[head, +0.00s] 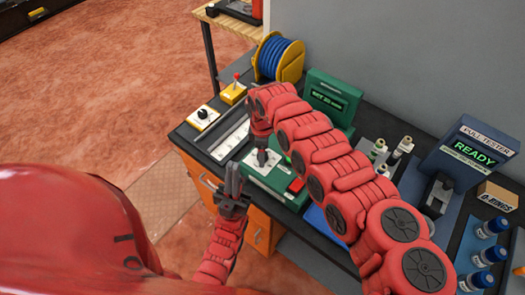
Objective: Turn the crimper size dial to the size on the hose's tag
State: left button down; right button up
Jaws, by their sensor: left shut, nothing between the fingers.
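The green crimper (337,90) stands on the dark bench, with a small screen whose text is too small to read surely. On its low green front sits a white plate (273,158), where a dial seems to be, and a red button (296,185). My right gripper (262,156) points down onto the white plate and covers the dial; its fingers are too hidden to judge. My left gripper (232,168) is shut and empty, pointing up in front of the bench edge, left of the crimper. No hose tag is readable.
A blue hose reel (278,57), a yellow box with a red lever (233,92) and a white box with a black knob (202,117) stand at the back left. The pull tester (468,155) reads READY.

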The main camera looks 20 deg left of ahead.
grip_shut()
